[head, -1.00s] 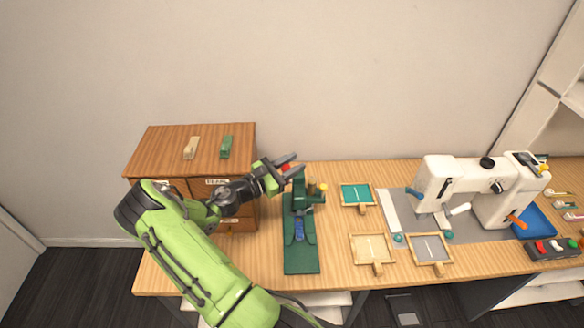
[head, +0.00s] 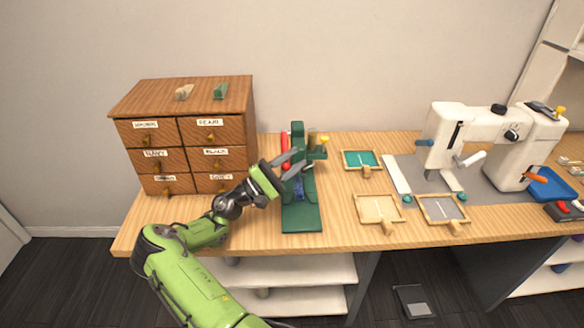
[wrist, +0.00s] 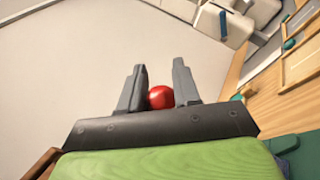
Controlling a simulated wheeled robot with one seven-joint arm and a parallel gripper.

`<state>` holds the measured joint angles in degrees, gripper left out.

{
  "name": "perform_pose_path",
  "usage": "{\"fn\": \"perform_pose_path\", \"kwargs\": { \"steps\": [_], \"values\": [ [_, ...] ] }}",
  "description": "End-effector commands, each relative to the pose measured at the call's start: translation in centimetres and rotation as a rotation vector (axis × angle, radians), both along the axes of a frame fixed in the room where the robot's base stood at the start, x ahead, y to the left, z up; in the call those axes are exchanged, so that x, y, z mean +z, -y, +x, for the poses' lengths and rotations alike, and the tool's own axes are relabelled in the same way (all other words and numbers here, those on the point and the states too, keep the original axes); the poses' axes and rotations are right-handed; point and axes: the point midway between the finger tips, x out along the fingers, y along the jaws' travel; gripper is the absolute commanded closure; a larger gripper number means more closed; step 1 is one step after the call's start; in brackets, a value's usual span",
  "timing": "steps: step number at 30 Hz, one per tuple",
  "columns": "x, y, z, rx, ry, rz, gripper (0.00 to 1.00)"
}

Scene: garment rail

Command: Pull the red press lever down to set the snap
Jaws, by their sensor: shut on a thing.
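The green snap press (head: 298,140) stands on its long green base (head: 301,218) on the wooden table. Its red press lever (head: 285,148) shows on the left side of the press and points downward there. My gripper (head: 288,166) is at the press's left side, level with the lever's lower end. In the wrist view the lever's round red knob (wrist: 160,97) sits between the two grey fingers, and the gripper is shut on it.
A wooden drawer cabinet (head: 228,120) stands left of the press. Small framed trays, one teal (head: 361,153), lie to the right, then a white sewing machine (head: 447,140). Bare table lies left of the press base.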

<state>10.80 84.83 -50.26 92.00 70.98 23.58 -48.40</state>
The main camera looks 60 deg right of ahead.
Motion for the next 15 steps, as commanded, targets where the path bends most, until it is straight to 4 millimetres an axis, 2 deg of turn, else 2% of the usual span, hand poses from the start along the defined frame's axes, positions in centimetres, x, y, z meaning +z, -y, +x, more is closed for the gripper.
{"fn": "perform_pose_path", "kwargs": {
  "steps": [1,3,15],
  "values": [
    [-1.4,0.0,-0.1,-0.004,0.01,-0.019,1.0],
    [-2.0,0.0,-0.1,-0.003,0.026,-0.05,1.0],
    [-3.5,-0.1,-0.2,-0.007,0.071,-0.121,1.0]
  ]
}}
